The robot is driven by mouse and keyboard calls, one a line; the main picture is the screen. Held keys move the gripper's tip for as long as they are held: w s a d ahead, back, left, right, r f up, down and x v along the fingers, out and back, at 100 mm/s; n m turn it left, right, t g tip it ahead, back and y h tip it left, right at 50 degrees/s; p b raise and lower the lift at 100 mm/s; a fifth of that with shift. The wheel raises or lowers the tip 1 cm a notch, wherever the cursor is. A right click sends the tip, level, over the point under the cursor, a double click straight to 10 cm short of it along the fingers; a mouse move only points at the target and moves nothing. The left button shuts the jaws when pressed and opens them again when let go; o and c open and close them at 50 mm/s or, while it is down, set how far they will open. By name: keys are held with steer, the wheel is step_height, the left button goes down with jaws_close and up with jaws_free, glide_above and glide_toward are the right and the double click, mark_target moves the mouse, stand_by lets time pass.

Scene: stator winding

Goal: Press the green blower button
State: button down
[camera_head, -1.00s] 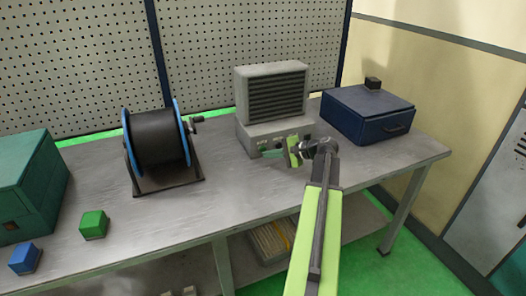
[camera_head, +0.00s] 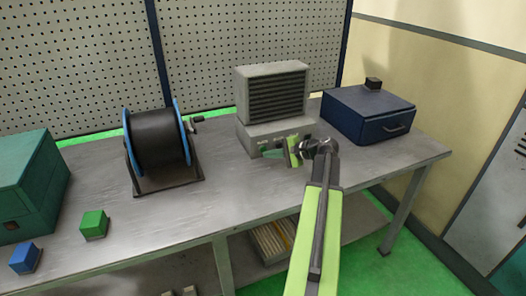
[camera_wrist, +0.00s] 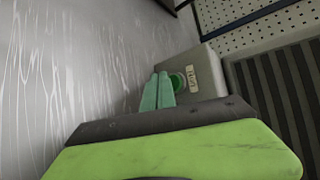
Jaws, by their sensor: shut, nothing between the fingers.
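The grey blower (camera_head: 270,92) with a slatted grille stands at the back of the workbench, with a row of controls low on its front. The round green button (camera_wrist: 178,82) shows in the wrist view on the blower's front panel, beside a small label. My gripper (camera_head: 268,153) is in front of that panel and covers part of the controls in the head view. In the wrist view my gripper's two teal fingers (camera_wrist: 157,78) are together and empty. Their tips are just left of the button and overlap its edge; I cannot tell whether they touch it.
A black cable reel (camera_head: 158,145) stands left of the blower, and a dark blue box (camera_head: 365,118) stands right. A green cube (camera_head: 94,224), a blue cube (camera_head: 24,258) and a teal cabinet (camera_head: 28,185) are at the left. The bench front between is clear.

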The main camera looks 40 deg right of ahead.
steer(key=shift+w+d, duration=0.2)
steer(key=shift+w, duration=0.15)
steer(key=shift+w+d, duration=0.15)
steer(key=shift+w, duration=0.2)
stand_by(0.7)
steer(key=shift+s, duration=0.15)
steer(key=shift+s+a, duration=0.3)
steer(key=shift+s, duration=0.3)
steer(key=shift+s+a, duration=0.3)
steer(key=shift+s, duration=0.5)
steer(key=shift+s+a, duration=0.35)
steer(key=shift+s, duration=0.4)
steer(key=shift+s+a, duration=0.3)
steer(key=shift+s, duration=0.5)
